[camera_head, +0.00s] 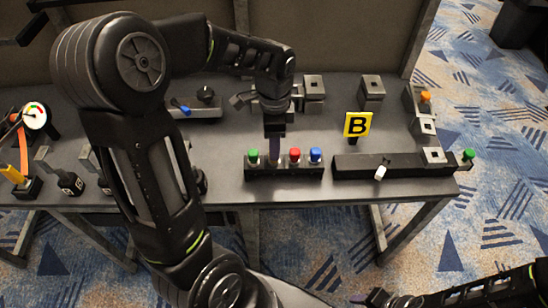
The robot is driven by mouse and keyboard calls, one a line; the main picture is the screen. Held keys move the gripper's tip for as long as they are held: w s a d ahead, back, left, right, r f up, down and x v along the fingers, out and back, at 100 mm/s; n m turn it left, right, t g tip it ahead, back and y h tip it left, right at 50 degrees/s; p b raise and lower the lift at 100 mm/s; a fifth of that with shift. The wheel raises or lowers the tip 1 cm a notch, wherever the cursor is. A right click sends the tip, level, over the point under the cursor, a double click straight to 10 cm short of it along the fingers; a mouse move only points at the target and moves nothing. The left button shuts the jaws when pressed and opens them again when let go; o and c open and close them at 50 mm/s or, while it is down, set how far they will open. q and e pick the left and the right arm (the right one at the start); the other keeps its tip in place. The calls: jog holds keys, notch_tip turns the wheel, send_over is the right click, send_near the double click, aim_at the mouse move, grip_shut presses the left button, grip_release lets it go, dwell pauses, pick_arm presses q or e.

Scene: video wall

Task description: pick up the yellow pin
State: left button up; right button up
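My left arm reaches up and over the bench, and its gripper (274,150) points down at the small black rack (284,173). Its fingertips are at the slot between the green pin (253,155) and the red pin (294,155). A blue pin (315,155) stands at the rack's right end. I cannot make out a yellow pin in the rack; the slot under my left gripper is hidden by the fingers. Whether these fingers are open or shut does not show. My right gripper (374,298) is low at the bottom right, away from the bench, its opening unclear.
A long black block (395,165) with a white knob (380,173) lies right of the rack. Grey square blocks (371,88) stand further back. A gauge (35,115) and a yellow handle (12,174) are at far left.

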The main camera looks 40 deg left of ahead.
aim_at(274, 163)
pick_arm(q)
notch_tip(274, 163, down, 5)
jog(key=shift+r+p, duration=0.1)
jog(key=shift+p, duration=0.2)
jog(key=shift+c, duration=0.3)
grip_shut()
dwell(0.5)
